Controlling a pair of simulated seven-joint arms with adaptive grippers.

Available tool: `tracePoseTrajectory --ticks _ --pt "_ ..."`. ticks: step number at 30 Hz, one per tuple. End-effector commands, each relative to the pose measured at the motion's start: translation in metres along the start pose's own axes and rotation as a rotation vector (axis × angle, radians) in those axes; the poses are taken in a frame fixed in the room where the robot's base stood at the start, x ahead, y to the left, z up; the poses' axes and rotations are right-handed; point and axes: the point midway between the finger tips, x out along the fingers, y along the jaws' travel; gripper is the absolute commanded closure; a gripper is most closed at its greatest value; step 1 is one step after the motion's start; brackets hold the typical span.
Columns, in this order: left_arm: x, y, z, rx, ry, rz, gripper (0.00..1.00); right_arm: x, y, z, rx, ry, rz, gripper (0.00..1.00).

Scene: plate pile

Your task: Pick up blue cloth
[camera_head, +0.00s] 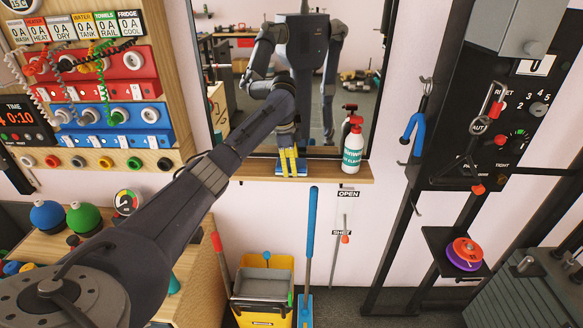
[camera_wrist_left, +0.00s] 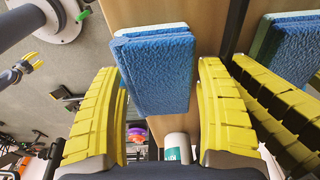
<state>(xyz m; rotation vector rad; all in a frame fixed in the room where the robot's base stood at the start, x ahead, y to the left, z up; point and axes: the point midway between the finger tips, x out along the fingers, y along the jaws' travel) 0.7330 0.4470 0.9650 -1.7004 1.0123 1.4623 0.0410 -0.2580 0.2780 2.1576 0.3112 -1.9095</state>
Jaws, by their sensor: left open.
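The blue cloth (camera_head: 293,173) is a thick, block-like pad with a pale edge, on the wooden shelf below the mirror. In the left wrist view the cloth (camera_wrist_left: 154,72) sits between my two yellow fingers, near their tips. My left gripper (camera_head: 289,150) reaches over it from the left. Its fingers (camera_wrist_left: 160,80) are apart on either side of the cloth; firm contact is not clear. A small yellow-fingered shape, possibly my right gripper (camera_wrist_left: 32,64), shows at the far left of the wrist view, too small to read.
A red-and-white extinguisher-like bottle (camera_head: 352,145) stands on the shelf (camera_head: 325,170) to the right. The mirror (camera_head: 358,60) behind reflects my body and, in the wrist view, the cloth. A yellow mop bucket (camera_head: 264,290) and blue-handled mop (camera_head: 310,240) stand below.

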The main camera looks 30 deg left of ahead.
Motion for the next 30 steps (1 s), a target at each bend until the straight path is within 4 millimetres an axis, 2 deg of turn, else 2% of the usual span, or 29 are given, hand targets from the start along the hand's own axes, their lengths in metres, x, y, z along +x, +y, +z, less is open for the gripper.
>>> tracePoseTrajectory --ticks 2,12,23,26,30 --pt "0.000 0.000 0.000 0.000 0.000 0.000 0.34 0.000 0.000 0.000 0.000 0.000 0.000 0.56" --pt "-0.001 0.000 0.000 0.000 0.000 0.000 0.74 0.000 0.000 0.000 0.000 0.000 0.000 0.56" --pt "-0.005 0.002 -0.001 0.001 0.000 0.000 0.75 0.000 0.000 0.000 0.000 0.001 0.000 0.56" --pt "-0.011 0.004 -0.002 0.002 0.000 -0.001 0.75 0.000 0.000 0.000 0.000 0.001 0.000 0.56" --pt "-0.029 0.003 -0.004 0.001 0.000 -0.002 0.75 0.000 -0.001 -0.001 0.000 0.001 -0.001 0.56"
